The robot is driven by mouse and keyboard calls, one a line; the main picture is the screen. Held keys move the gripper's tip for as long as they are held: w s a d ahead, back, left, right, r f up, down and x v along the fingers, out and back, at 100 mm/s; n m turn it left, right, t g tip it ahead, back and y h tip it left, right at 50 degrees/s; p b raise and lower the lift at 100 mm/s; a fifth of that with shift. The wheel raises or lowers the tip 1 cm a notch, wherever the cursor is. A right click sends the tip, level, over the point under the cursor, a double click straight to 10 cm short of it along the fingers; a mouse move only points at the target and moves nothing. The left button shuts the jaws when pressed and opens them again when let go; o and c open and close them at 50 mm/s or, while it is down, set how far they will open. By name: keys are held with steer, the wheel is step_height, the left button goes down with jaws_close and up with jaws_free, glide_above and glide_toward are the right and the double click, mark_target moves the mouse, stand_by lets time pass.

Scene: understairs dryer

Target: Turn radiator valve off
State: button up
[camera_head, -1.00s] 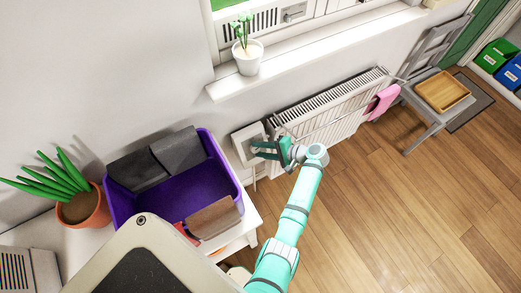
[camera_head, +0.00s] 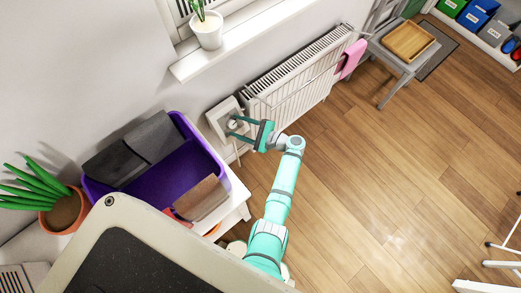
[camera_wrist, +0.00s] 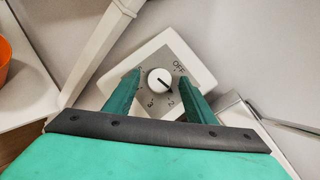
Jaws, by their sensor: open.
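The radiator valve is a white square plate with a grey face and a round white knob. In the wrist view the knob (camera_wrist: 159,81) sits between my two fingers, past their tips. Its dark pointer mark points toward the lower right, near the "2"; "OFF" is printed at the upper right of the face. My gripper (camera_wrist: 160,82) is open, one green finger on each side of the knob; I cannot tell whether they touch it. In the head view my gripper (camera_head: 234,127) is in front of the valve plate (camera_head: 218,113), left of the radiator (camera_head: 300,82).
A purple bin (camera_head: 175,178) with grey and brown pieces stands on a white table left of the valve. A potted plant (camera_head: 62,208) is beside it. A pink cloth (camera_head: 352,58) hangs on the radiator's far end.

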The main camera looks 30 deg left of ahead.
steer(key=m+t, duration=0.1)
steer(key=m, duration=0.1)
steer(key=m+t, duration=0.1)
steer(key=m, duration=0.1)
steer(key=m+t+y, duration=0.1)
steer(key=m, duration=0.1)
steer(key=shift+s+f, duration=0.2)
steer(key=shift+s, duration=0.15)
steer(key=shift+w+d+m+t, duration=0.15)
steer(key=shift+d+m+t, duration=0.2)
steer(key=shift+m+t, duration=0.05)
steer(key=s+d, duration=0.2)
steer(key=d, duration=0.8)
steer(key=s+d+f+n+t+h, duration=0.1)
steer(key=s+d+f+n+h, duration=0.1)
steer(key=s+d+f+h, duration=0.2)
steer(key=s+d+f+n+t+h, duration=0.2)
steer(key=s+d+f+h, duration=0.3)
steer(key=s+f, duration=0.3)
steer(key=shift+s+f+t+h, duration=0.3)
steer(key=shift+s+h, duration=0.5)
steer(key=shift+s, duration=0.8)
